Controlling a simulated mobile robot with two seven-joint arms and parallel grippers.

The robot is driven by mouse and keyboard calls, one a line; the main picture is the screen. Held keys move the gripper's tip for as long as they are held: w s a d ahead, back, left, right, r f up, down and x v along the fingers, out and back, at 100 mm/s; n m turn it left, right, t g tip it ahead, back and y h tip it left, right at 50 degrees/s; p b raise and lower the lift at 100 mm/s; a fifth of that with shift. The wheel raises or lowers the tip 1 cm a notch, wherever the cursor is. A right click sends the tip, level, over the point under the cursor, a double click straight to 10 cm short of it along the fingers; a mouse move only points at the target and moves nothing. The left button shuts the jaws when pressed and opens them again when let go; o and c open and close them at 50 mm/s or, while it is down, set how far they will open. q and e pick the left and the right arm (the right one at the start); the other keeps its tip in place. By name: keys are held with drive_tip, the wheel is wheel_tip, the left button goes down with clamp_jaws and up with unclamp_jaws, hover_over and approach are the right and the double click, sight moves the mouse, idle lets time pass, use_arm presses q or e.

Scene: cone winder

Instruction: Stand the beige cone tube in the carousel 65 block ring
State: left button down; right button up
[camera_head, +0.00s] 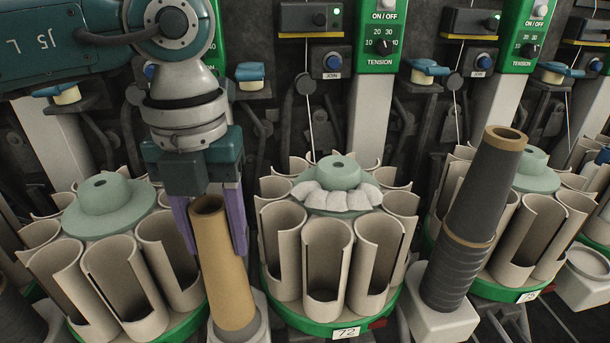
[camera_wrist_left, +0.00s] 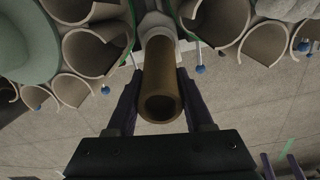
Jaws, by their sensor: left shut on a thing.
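The beige cone tube (camera_head: 225,275) is close to upright at lower left centre in the head view, narrow end up. My left gripper (camera_head: 218,225) is shut on its upper part, one purple finger on each side. The tube's foot meets a grey ring (camera_head: 258,328) on a pale block; whether it is fully seated I cannot tell. In the left wrist view the tube (camera_wrist_left: 160,85) lies between the fingers, its open end facing the camera. My right gripper (camera_wrist_left: 283,166) shows only in that view's lower right corner, with its purple fingers apart. No number 65 is readable.
A carousel (camera_head: 345,331) marked 72 stands right of the tube, and another carousel (camera_head: 103,205) left of it; their cups are close to the gripper. A dark cone stack (camera_head: 465,225) stands on a pale block (camera_head: 437,325) at right. Winder controls line the back.

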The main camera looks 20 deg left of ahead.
sight(208, 205)
use_arm(q)
drive_tip(key=shift+f+b, duration=1.3)
drive_tip(key=shift+f, duration=0.4)
drive_tip(key=shift+c, duration=1)
unclamp_jaws()
wheel_tip(208, 205, up, 10)
drive_tip(key=shift+p, duration=0.7)
